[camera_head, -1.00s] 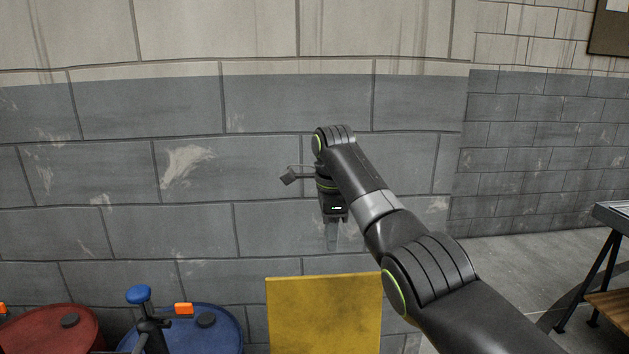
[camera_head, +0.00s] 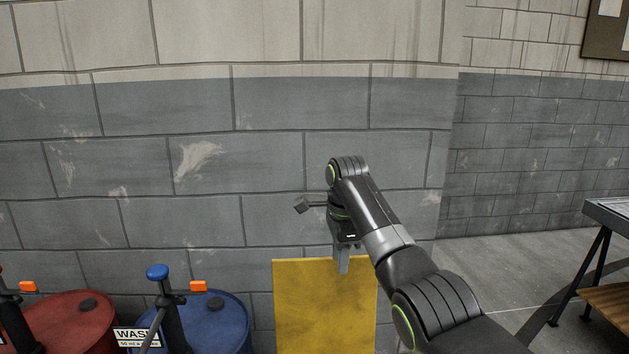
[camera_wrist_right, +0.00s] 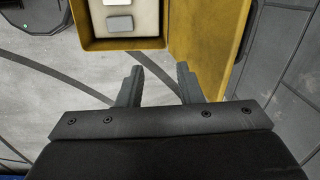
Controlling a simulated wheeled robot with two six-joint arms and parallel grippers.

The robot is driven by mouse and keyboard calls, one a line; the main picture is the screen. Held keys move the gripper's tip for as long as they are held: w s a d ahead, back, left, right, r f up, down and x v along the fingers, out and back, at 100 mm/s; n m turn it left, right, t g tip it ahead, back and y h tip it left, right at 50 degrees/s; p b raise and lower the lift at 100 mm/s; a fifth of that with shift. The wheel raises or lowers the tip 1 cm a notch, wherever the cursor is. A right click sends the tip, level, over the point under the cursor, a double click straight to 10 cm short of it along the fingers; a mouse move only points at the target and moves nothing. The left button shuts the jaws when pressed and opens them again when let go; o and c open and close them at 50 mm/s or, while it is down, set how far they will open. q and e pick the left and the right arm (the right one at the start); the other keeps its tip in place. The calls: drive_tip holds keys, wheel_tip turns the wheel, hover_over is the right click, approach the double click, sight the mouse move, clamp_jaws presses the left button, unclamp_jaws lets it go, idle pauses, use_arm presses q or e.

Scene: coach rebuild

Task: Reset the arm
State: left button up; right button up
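My right gripper (camera_head: 342,262) hangs fingers down from my right arm, in front of the top part of a yellow panel (camera_head: 325,308) by the wall. In the right wrist view its two fingers (camera_wrist_right: 158,84) stand apart with nothing between them. Beyond them is a yellow box (camera_wrist_right: 122,44), open on the side I see, with a pale inner plate (camera_wrist_right: 146,17) bearing a grey button-like piece (camera_wrist_right: 119,24). A lighter piece above it is cut off by the picture edge. The fingers do not visibly touch the box. My left gripper is not in view.
A red drum (camera_head: 68,325) and a blue drum (camera_head: 222,330) stand at lower left, with pumps (camera_head: 165,300) and a wash sign (camera_head: 138,339) before them. A grey block wall (camera_head: 250,160) is behind. A table (camera_head: 603,212) stands at right, with open floor (camera_head: 490,262) before it.

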drive_tip(key=s+d+f+n, duration=0.2)
drive_tip(key=d+f, duration=0.2)
drive_tip(key=f, duration=0.5)
drive_tip(key=s+d+f+n, duration=0.2)
drive_tip(key=s+d+f, duration=0.15)
drive_tip(key=f, duration=0.55)
drive_tip(key=s+d+f+n+t, duration=0.2)
drive_tip(key=s+d+f+n, duration=0.2)
drive_tip(key=s+d+f, duration=0.65)
drive_tip(key=s+d+r+n+t+h, duration=0.1)
drive_tip(key=s+d+n, duration=0.25)
drive_tip(key=s, duration=1.25)
drive_tip(key=s+d+r+n+h, duration=0.1)
drive_tip(key=s+d+n, duration=0.25)
drive_tip(key=s, duration=1.25)
wheel_tip(320, 180, down, 26)
drive_tip(key=d+r+g, duration=0.1)
drive_tip(key=s+a+f+g, duration=0.1)
drive_tip(key=s+f, duration=1.3)
drive_tip(key=f, duration=0.1)
drive_tip(key=shift+s+f+g+y, duration=0.3)
drive_tip(key=shift+s+f, duration=0.05)
